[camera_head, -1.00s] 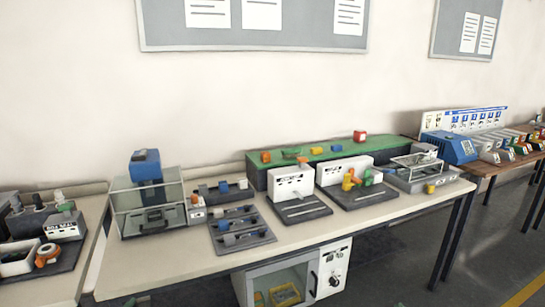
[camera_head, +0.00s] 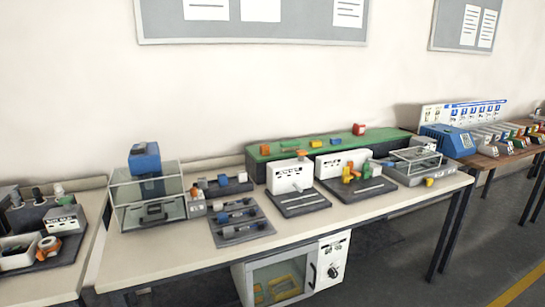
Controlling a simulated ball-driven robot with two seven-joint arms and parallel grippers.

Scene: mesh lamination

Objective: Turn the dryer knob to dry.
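The dryer (camera_head: 283,278) is a grey and white cabinet with a see-through door, under the middle of the long table. Its white control panel (camera_head: 333,247) is on the right side of its front. A round dark knob (camera_head: 333,271) sits low on that panel; its exact setting is too small to tell. Yellow items show dimly behind the dryer door. Neither of my grippers is in view.
The long table (camera_head: 135,262) bears a glass-walled box with a blue top (camera_head: 146,190), a dark tool tray (camera_head: 241,222), white labelled stations and a green-topped shelf (camera_head: 300,147). Other tables stand left and right. Floor to the dryer's right looks clear.

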